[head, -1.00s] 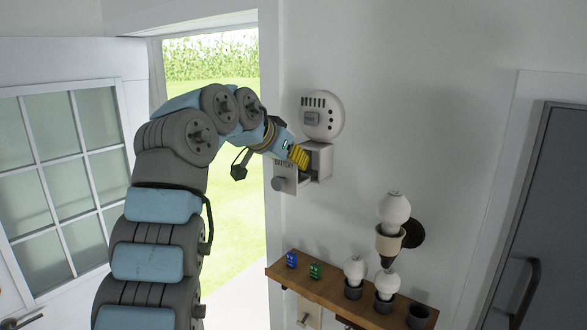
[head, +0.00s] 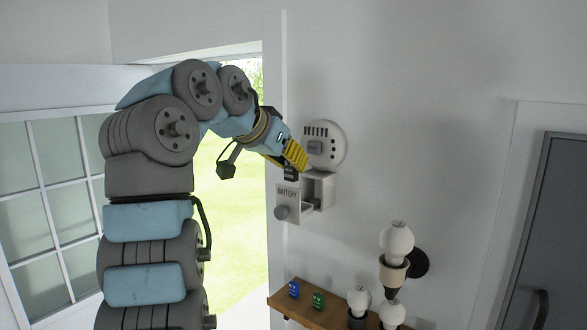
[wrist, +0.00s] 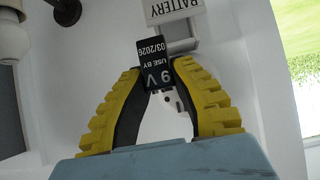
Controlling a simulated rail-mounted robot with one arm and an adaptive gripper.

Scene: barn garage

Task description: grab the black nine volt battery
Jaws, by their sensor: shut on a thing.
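The black nine volt battery (wrist: 154,64) is between the fingertips of my gripper (wrist: 154,70) in the wrist view, with "9 V" and a use-by date printed on it. My gripper is shut on it. In the head view the battery (head: 290,172) hangs below the yellow fingers of my gripper (head: 292,163), just above the open drawer marked BATTERY (head: 288,192). The drawer belongs to the white box (head: 325,190) under the round smoke detector (head: 325,143) on the wall. The drawer also shows behind the battery in the wrist view (wrist: 172,12).
A wooden shelf (head: 325,312) below carries a blue battery (head: 293,289), a green battery (head: 318,300) and white bulbs (head: 358,300). Another bulb (head: 396,243) sits in a wall socket to the right. An open doorway is on the left. The wall right of the detector is bare.

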